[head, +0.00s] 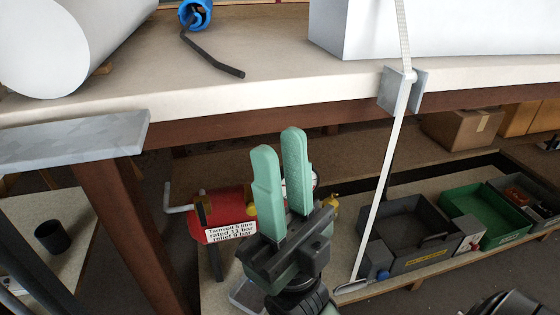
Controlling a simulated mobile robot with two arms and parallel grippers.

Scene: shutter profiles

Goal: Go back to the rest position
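My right gripper (278,142) is in the middle of the head view, in front of the workbench (260,85) and its lower shelf. Its two green fingers point up, with a gap between them and nothing held. The fingertips show just below the bench's front edge, and the gripper hides part of a red tank behind it. My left gripper is not in view.
A white strap (385,165) hangs past a metal bracket (392,90) at the bench edge. A grey plate (75,140) juts out at left. The red tank (212,209), open bins (408,222) and cardboard boxes (462,127) sit below the bench.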

